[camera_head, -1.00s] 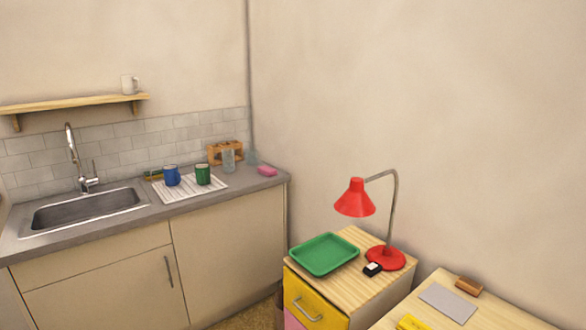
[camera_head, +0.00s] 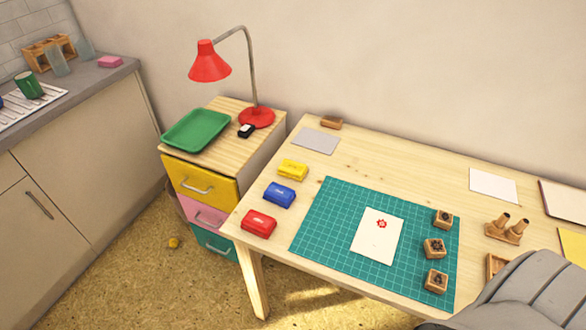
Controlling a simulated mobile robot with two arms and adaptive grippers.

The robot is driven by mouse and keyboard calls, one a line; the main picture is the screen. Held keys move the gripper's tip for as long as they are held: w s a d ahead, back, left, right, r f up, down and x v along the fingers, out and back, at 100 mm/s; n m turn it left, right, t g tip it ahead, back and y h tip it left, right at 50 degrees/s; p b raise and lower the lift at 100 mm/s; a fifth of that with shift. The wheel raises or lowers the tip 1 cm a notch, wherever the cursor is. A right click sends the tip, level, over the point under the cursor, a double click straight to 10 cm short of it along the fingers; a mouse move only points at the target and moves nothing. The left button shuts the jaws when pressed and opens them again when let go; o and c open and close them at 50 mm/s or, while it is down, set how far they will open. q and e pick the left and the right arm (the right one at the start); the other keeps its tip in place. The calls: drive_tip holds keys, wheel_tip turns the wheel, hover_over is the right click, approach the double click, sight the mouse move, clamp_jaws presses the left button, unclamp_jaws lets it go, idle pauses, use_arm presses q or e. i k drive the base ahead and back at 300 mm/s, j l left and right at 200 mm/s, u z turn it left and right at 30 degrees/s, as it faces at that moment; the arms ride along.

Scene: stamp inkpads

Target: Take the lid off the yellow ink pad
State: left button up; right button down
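The yellow ink pad (camera_head: 292,169) lies on the wooden table near its left side, with its yellow lid on top. It is the farthest back in a short row with the blue ink pad (camera_head: 280,195) and the red ink pad (camera_head: 259,223). Neither of my grippers shows in the view, and nothing touches the yellow ink pad.
The wooden table (camera_head: 390,150) bears a green cutting mat (camera_head: 325,215) with a stamped white card (camera_head: 366,240) and wooden stamps (camera_head: 434,248). A grey sheet (camera_head: 315,140) lies behind the pads. Left stands a drawer cabinet with a green tray (camera_head: 196,131) and red lamp (camera_head: 210,64).

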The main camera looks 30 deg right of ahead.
sight(297, 170)
drive_tip(key=i+j+z, duration=0.45)
drive_tip(key=j, duration=0.15)
drive_tip(key=i+j+z, duration=0.2)
drive_tip(key=j, duration=0.15)
drive_tip(key=j+z, duration=0.25)
drive_tip(key=j, duration=0.1)
